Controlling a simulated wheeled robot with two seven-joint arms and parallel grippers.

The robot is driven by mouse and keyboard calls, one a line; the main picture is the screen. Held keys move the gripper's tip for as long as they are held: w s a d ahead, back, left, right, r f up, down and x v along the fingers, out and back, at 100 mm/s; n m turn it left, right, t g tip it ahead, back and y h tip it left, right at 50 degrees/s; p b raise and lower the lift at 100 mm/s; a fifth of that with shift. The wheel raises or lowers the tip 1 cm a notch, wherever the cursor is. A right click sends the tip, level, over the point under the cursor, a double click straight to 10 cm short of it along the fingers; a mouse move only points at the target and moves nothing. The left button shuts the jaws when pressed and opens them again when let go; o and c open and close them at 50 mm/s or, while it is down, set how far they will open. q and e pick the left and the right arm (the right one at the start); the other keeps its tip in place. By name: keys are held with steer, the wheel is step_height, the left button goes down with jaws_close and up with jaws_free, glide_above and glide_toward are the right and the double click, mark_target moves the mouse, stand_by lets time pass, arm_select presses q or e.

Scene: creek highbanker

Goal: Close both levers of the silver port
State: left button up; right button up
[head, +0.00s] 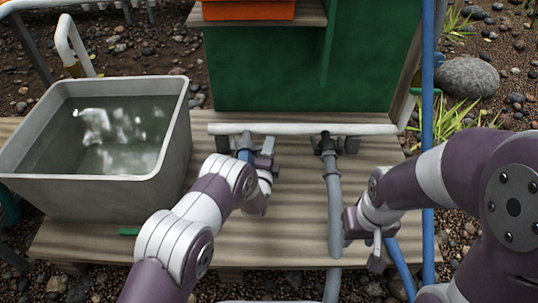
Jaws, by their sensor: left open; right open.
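A white pipe (290,129) runs along the foot of the green box and carries two hose ports. The left port (245,142) looks lighter grey, with a blue hose end and grey lever arms sticking out at its sides; I take it as the silver port. The right port (326,144) is darker, with its own side levers and a grey hose. My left gripper (263,178) is open just in front of the left port, near its right lever; my wrist hides part of it, and contact cannot be told. My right gripper (361,240) is open, right of the grey hose, apart from both ports.
A grey tub of water (178,112) stands left on the wooden deck (294,240). The green box (270,70) stands behind the pipe. The grey hose (335,215) crosses the deck towards me. A blue upright pipe (427,90) and a blue hose (398,262) are at the right.

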arm_select(q)
jaws_close()
